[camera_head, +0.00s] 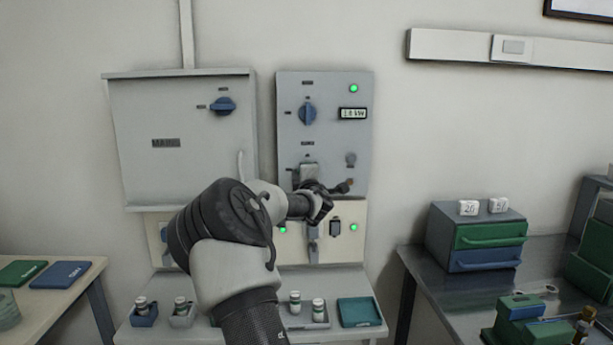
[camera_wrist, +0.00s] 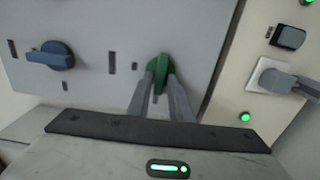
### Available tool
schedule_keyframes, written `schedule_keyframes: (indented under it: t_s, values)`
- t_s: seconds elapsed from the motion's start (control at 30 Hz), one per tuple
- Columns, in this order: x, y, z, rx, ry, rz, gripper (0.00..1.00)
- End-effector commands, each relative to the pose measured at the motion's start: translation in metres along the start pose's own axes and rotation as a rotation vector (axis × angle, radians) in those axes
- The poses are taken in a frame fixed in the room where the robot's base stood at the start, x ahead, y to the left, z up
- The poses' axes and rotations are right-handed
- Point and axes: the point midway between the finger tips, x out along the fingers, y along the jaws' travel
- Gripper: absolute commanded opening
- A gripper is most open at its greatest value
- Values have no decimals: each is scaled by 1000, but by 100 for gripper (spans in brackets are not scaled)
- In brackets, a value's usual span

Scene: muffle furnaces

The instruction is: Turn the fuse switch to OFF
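A green rotary handle (camera_wrist: 158,70) stands out from a grey panel in the wrist view, its grip pointing up and down in that picture. My gripper (camera_wrist: 160,80) has one finger on each side of the grip, and the grip fills the gap between the fingertips. In the head view my gripper (camera_head: 318,190) is at the lower part of the right grey panel (camera_head: 335,135) and hides the green handle. A blue rotary switch (camera_head: 307,113) sits higher on that panel; it also shows in the wrist view (camera_wrist: 55,55). Labels are too small to read, so I cannot tell which is the fuse switch.
A grey mains box (camera_head: 170,175) with a blue knob (camera_head: 222,106) hangs to the left. Below is a cream socket strip (camera_head: 352,250) with green lamps. A shelf beneath holds small jars and a teal tray (camera_head: 360,312). Drawers (camera_head: 490,235) stand on the right bench.

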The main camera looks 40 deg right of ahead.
Motion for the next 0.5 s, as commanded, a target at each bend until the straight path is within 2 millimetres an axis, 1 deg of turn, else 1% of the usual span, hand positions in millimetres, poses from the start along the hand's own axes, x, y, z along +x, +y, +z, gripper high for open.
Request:
schedule_keyframes:
  t_s: [0.07,0.37,0.47,0.5]
  values:
    - [0,0,0,1,0,0,30]
    - [-1,0,0,2,0,1,30]
    - [-8,1,0,3,1,1,30]
    - [-13,1,-1,3,1,1,30]
